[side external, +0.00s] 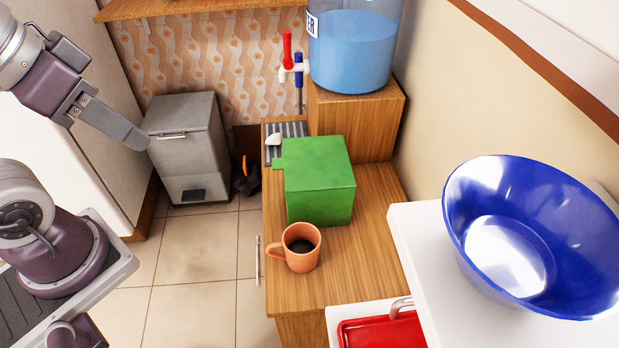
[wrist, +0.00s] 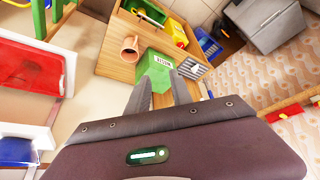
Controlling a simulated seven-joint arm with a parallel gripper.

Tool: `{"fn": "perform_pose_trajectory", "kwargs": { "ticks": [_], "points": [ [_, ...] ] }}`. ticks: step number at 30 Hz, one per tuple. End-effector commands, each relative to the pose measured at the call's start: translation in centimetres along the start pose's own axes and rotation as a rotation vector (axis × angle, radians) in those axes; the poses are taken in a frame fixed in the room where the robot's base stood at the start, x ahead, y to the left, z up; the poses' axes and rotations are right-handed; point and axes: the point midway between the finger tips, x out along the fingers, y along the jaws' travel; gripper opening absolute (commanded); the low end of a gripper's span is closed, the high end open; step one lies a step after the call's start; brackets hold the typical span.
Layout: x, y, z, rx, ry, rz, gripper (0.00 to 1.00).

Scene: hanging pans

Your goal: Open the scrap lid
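A green box (side external: 318,180) with a flat, closed-looking top and a small tab on its left side stands on the wooden counter. It also shows in the wrist view (wrist: 156,66), with a pale label too small to read surely; I take it as the scrap container. My gripper (side external: 140,140) is up at the left in the side view, well apart from the green box. In the wrist view my gripper (wrist: 161,84) has two fingers with a gap between them and nothing held. The fingertips partly cover the near part of the box in that view.
An orange mug (side external: 300,248) with dark contents stands in front of the box. A water dispenser (side external: 352,45) stands behind it on a raised wooden block (side external: 358,115). A grey bin (side external: 188,145) stands on the floor. A blue bowl (side external: 530,235) is at the right.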

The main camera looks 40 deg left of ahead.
Motion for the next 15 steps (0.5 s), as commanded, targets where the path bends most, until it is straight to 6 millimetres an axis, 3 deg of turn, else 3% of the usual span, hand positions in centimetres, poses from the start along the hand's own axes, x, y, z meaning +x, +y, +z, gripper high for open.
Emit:
{"fn": "perform_pose_trajectory", "kwargs": {
  "ticks": [4,8,15],
  "points": [
    [2.6,0.4,-2.3,0.005,-0.226,0.062,0.27],
    [7.0,0.4,-5.2,-0.014,-0.453,0.24,0.27],
    [17.5,-2.1,-9.1,-0.164,-0.614,0.75,0.27]
  ]
}}
